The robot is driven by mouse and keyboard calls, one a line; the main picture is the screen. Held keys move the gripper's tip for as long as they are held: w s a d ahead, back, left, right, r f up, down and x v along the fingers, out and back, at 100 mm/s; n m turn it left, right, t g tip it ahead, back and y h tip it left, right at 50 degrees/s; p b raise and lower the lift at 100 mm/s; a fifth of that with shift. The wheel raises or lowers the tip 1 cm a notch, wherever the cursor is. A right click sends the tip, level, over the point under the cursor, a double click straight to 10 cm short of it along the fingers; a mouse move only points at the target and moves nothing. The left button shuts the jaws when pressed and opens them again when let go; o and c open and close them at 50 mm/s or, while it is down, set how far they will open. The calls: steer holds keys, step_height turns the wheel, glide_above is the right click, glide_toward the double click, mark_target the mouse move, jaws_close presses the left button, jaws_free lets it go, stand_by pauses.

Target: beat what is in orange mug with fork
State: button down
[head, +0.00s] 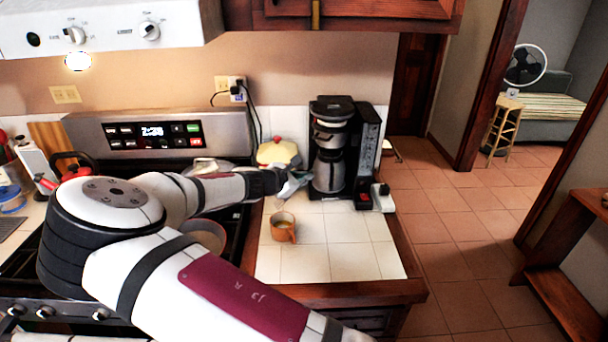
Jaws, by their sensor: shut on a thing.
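The orange mug (283,231) stands upright on the white tiled counter, with its handle toward the front right and something tan inside. My gripper (293,184) is above and behind the mug, apart from it, in front of the left side of the coffee maker. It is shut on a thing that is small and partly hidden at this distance. It seems to be the fork, but its tines cannot be made out. No other fork shows on the counter.
A black and silver coffee maker (334,150) stands behind the mug at the right. A yellow-topped container (278,153) is at the back wall. The stove (140,135) lies left under my arm. The tiled counter (345,255) is clear right and front of the mug.

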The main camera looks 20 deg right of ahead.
step_height(320, 180, down, 10)
steer(key=b, duration=0.1)
stand_by(0.9)
steer(key=shift+f, duration=0.1)
steer(key=shift+d, duration=0.1)
